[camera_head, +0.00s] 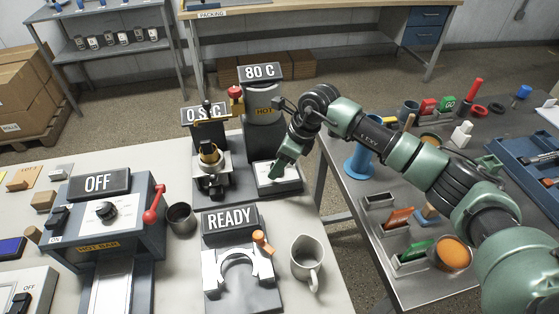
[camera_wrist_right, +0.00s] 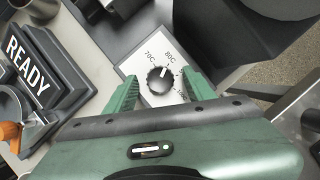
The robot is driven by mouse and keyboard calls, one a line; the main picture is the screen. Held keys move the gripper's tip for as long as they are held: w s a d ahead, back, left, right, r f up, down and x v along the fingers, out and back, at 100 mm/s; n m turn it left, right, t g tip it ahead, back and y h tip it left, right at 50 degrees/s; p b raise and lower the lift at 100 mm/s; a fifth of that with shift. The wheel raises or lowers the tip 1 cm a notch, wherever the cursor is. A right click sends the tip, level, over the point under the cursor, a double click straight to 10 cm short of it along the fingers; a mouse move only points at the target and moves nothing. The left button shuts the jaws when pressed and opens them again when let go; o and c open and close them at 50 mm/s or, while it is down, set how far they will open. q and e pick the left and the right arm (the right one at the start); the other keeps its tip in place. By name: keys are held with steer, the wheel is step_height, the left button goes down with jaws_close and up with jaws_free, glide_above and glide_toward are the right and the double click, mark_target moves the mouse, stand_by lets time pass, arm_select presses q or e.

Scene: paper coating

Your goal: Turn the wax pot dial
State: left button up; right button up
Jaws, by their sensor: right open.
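The wax pot (camera_head: 264,108) is a grey cylinder marked HOT under a sign (camera_head: 262,72) reading 80 C. Its dial (camera_wrist_right: 160,80) is a round black knob on a white plate (camera_wrist_right: 138,64), with a white pointer line near the 80C mark. My right gripper (camera_wrist_right: 160,88) is open, with one green finger on each side of the dial; I cannot tell whether they touch it. In the head view my right gripper (camera_head: 282,172) is over the white dial plate (camera_head: 290,183) and hides the knob. My left gripper is not in view.
A READY stand (camera_head: 236,275) and a metal jug (camera_head: 307,262) stand in front. A 0 SEC unit (camera_head: 210,160) is left of the pot, and an OFF hot bar machine (camera_head: 105,225) is farther left. A metal table (camera_head: 375,250) with tools lies right, across a gap.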

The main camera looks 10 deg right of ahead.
steer(key=shift+c, duration=0.3)
jaws_close()
